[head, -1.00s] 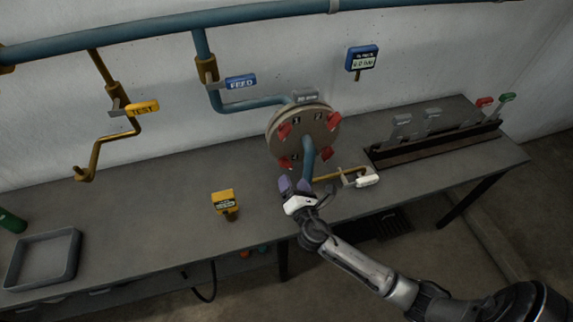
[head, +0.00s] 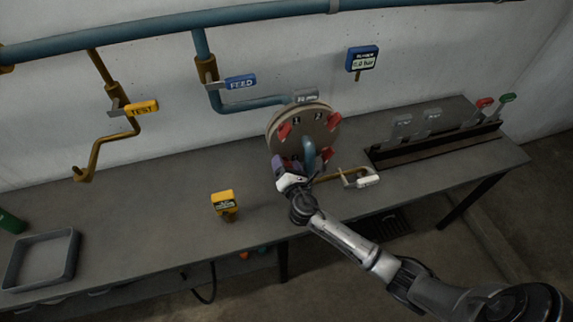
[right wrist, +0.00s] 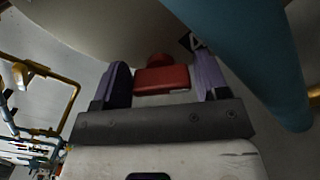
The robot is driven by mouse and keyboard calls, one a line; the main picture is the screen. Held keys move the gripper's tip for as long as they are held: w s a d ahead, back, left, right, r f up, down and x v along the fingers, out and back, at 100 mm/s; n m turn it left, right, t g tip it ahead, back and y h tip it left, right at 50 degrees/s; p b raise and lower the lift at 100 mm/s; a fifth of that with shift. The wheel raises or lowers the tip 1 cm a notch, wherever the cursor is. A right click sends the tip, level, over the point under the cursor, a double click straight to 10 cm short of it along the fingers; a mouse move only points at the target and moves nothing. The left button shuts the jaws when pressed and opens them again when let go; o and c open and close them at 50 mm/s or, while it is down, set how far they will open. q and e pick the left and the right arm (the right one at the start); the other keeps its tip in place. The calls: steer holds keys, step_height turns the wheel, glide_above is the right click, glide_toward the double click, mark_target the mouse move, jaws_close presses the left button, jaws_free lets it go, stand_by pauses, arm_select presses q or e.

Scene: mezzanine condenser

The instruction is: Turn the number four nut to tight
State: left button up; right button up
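The round flange cover (head: 308,122) has red nuts around its rim. Upper left (head: 284,131), upper right (head: 333,121) and lower right (head: 328,154) nuts show in the head view. The lower-left nut, by its place the number four, is mostly hidden behind my right gripper (head: 282,164). In the right wrist view this red nut (right wrist: 162,78) lies between the two purple fingers of the right gripper (right wrist: 162,82). The fingers stand apart on either side of it; I see no clear grip. My left gripper is not in view.
A blue pipe (head: 309,155) comes out of the flange's middle, close beside the right gripper; it also shows in the right wrist view (right wrist: 245,55). A brass pipe with a white-handled valve (head: 368,181) is to the right. A yellow device (head: 225,203) stands on the bench at left.

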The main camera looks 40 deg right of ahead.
steer(key=c, duration=0.6)
steer(key=m+b, duration=0.1)
steer(key=m, duration=0.2)
steer(key=shift+f, duration=0.15)
steer(key=m+b, duration=0.1)
steer(key=m, duration=0.2)
steer(key=shift+m+b, duration=0.35)
steer(key=shift+m, duration=0.05)
steer(key=m+b, duration=0.1)
steer(key=m, duration=0.6)
steer(key=shift+f+m, duration=0.1)
steer(key=shift+m, duration=1.1)
